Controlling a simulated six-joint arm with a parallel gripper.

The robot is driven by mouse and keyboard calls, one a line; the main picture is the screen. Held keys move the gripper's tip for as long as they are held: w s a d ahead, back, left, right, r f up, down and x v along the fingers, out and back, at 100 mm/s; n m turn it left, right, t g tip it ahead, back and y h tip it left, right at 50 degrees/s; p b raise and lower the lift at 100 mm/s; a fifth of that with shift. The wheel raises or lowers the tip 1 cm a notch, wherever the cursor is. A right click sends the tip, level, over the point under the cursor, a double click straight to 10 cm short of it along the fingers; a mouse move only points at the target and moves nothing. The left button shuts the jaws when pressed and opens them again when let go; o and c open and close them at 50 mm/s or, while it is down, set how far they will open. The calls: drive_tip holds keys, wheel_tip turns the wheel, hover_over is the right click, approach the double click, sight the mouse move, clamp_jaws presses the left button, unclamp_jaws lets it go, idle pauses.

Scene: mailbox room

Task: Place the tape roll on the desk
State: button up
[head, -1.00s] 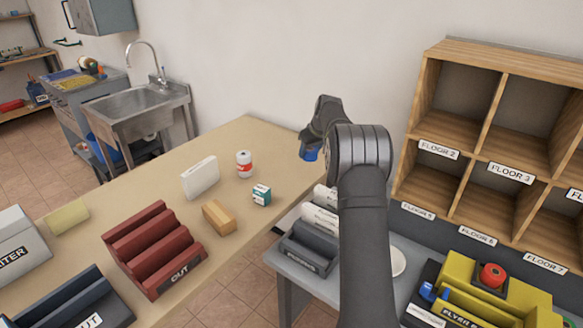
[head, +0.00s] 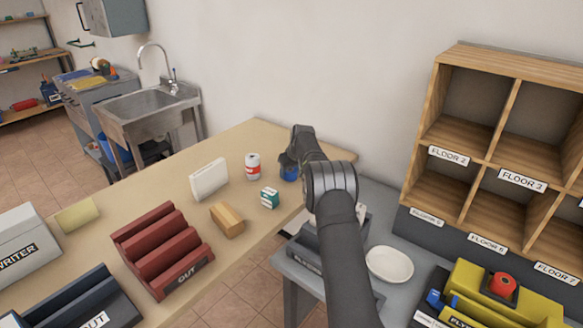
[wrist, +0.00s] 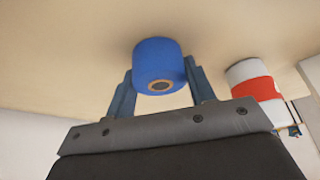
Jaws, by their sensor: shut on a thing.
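The blue tape roll (wrist: 158,62) is held between the two fingers of my gripper (wrist: 160,85) in the wrist view. In the head view the blue tape roll (head: 289,172) shows just below my gripper (head: 288,164), over the far right end of the wooden desk (head: 160,180). The roll is at or very near the desk surface; I cannot tell whether it touches. My gripper is shut on it. My arm hides part of the desk's right edge.
A white and red can (head: 252,167) stands left of the roll, with a small green and white box (head: 270,197) in front. A white block (head: 209,180), a wooden block (head: 227,219) and a red OUT rack (head: 162,250) are further left. A white plate (head: 389,265) lies on the grey table.

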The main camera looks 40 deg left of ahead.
drive_tip(key=shift+f, duration=0.2)
drive_tip(key=o, duration=1.1)
drive_tip(key=shift+c, duration=0.2)
drive_tip(key=v, duration=1.6)
drive_tip(key=shift+s+d, duration=0.2)
drive_tip(key=shift+s, duration=0.2)
drive_tip(key=shift+o, duration=0.6)
drive_tip(key=shift+s+d+r, duration=0.1)
drive_tip(key=shift+d+r, duration=0.1)
drive_tip(key=shift+r, duration=0.4)
